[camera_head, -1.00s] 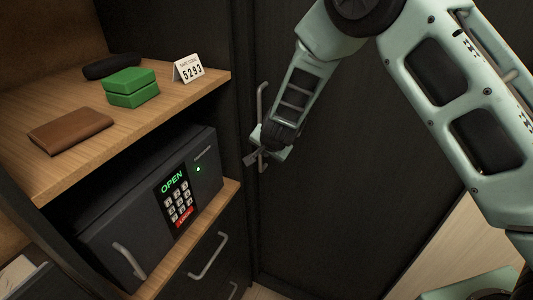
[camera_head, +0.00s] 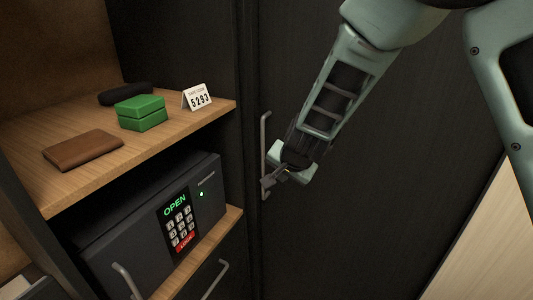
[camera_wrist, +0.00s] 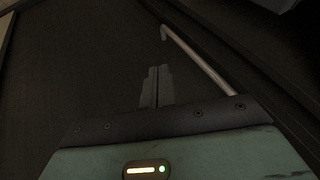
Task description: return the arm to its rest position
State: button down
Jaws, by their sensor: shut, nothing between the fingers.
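My gripper (camera_head: 270,182) is in front of the dark wardrobe door (camera_head: 375,170), close to its vertical metal handle (camera_head: 264,135). Its fingers are together and hold nothing. In the wrist view, the closed fingers (camera_wrist: 156,88) point at the dark door panel, with the handle (camera_wrist: 195,58) to their right. I cannot tell whether the gripper touches the handle. My arm reaches down from the top right of the head view.
Below sits a dark safe (camera_head: 130,230) whose display reads OPEN. A drawer handle (camera_head: 216,281) juts out underneath.

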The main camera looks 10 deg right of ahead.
jog(key=s+a+n+g+y+b, duration=0.2)
jog(key=s+a+n+g, duration=0.15)
jog(key=s, duration=0.65)
jog(key=s+a+n+g+y+b, duration=0.15)
jog(key=s+n, duration=0.35)
jog(key=s, duration=0.6)
jog(key=s+d+n+g+h+b, duration=0.1)
jog(key=s+d+n+h, duration=0.1)
jog(key=s, duration=0.4)
jog(key=s+d+n+g+h+b, duration=0.1)
jog(key=s+d+n+b, duration=0.1)
jog(key=s+d+n, duration=0.2)
jog(key=s+n, duration=0.1)
jog(key=s, duration=0.2)
jog(key=shift+s+h, duration=0.3)
jog(key=shift+h, duration=0.05)
jog(key=shift+a+f, duration=0.1)
jog(key=shift+a, duration=0.1)
